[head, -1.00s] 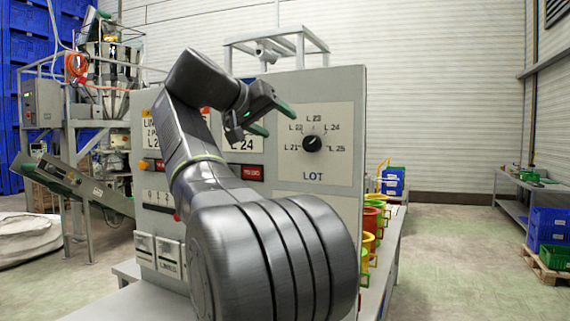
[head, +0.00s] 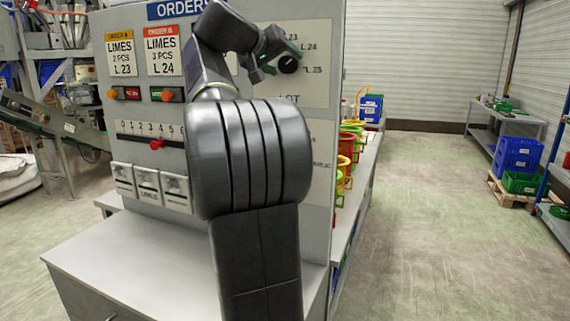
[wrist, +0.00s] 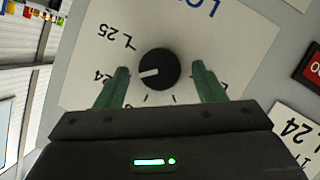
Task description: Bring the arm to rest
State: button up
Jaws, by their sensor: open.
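My gripper (head: 281,58) is open, at the upper right of the control panel (head: 318,180). Its two green fingers also show in the wrist view (wrist: 160,72). The round black LOT knob (wrist: 158,68) appears between the fingertips there, with a gap on each side, and I see no contact. The knob's white mark points toward the L 24 label. In the head view the knob (head: 289,64) is just right of the gripper. My arm rises in front of the panel and hides part of it.
Order cards (head: 162,50) for limes, a slider (head: 157,144) and several white switches (head: 148,184) are on the panel's left. A grey ledge (head: 120,262) juts out below. Coloured cups (head: 345,165) stand behind the panel's right edge. The floor (head: 430,230) at right is clear.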

jog(key=shift+s+a, duration=0.1)
jog(key=v, duration=1.4)
jog(key=x, duration=1.4)
jog(key=shift+w, duration=0.2)
jog(key=n+h, duration=0.1)
jog(key=n, duration=0.2)
jog(key=shift+a+f+h, duration=0.15)
jog(key=shift+f+h, duration=0.1)
jog(key=shift+h, duration=0.15)
jog(key=shift+f+n+h+b, duration=0.2)
jog(key=shift+n+h+b, duration=0.4)
jog(key=shift+n, duration=0.4)
jog(key=n+h+b, duration=0.1)
jog(key=n, duration=0.2)
jog(key=shift+f+t, duration=0.2)
jog(key=shift+t, duration=0.1)
jog(key=n, duration=0.3)
jog(key=n+t+h+b, duration=0.1)
jog(key=n, duration=0.1)
jog(key=shift+f+n+t+h+b, duration=0.2)
jog(key=shift+n+t+h+b, duration=0.1)
jog(key=shift+n, duration=0.1)
jog(key=n+t, duration=0.1)
jog(key=n, duration=0.2)
jog(key=n+t, duration=0.1)
jog(key=n, duration=0.1)
jog(key=shift+s+f+n+t, duration=0.1)
jog(key=shift+n+t, duration=0.3)
